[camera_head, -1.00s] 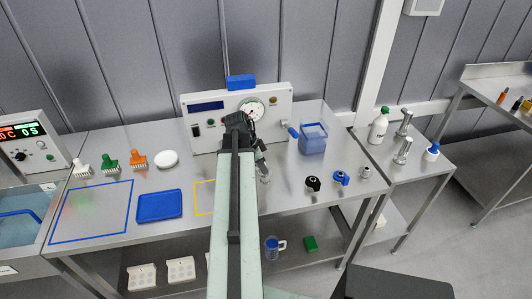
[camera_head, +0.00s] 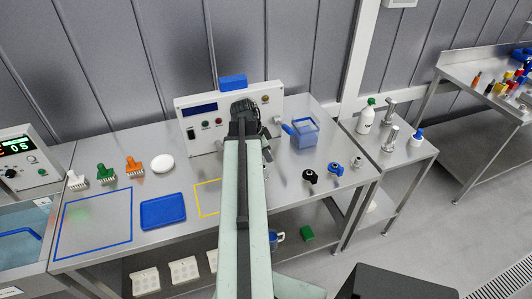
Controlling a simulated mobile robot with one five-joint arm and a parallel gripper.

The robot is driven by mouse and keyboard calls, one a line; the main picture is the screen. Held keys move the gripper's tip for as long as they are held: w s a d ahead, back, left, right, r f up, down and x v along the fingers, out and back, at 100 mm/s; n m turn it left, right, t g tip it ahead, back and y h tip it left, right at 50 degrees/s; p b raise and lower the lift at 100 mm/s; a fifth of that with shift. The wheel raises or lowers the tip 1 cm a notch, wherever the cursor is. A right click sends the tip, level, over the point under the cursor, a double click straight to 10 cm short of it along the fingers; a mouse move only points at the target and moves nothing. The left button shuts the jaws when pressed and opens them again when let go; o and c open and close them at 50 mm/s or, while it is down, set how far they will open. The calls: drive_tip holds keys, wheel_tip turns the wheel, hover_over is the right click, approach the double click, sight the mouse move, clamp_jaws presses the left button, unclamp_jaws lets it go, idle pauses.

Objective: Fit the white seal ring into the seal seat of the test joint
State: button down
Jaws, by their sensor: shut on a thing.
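My gripper (camera_head: 263,134) is at the far end of my raised arm, in front of the right part of the white test panel (camera_head: 190,128). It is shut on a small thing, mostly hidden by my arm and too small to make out. I cannot pick out the white seal ring. A small metal fitting (camera_head: 267,151) shows just below my gripper, beside my arm. It may be the test joint, but its seal seat cannot be made out, nor whether anything touches it.
A blue tray (camera_head: 163,211), a white round piece (camera_head: 162,164) and several brushes are at left. The blue-outlined area (camera_head: 132,218) is empty.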

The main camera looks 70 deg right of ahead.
drive_tip(key=shift+f, duration=0.1)
wheel_tip(320, 180, down, 6)
drive_tip(key=b, duration=0.6)
drive_tip(key=shift+f+b, duration=1.4)
drive_tip(key=shift+b, duration=0.05)
idle(1.8)
drive_tip(key=c, duration=1.1)
unclamp_jaws()
drive_tip(key=shift+c, duration=0.2)
drive_tip(key=p+v, duration=0.6)
drive_tip(key=v, duration=0.1)
drive_tip(key=shift+p, duration=0.3)
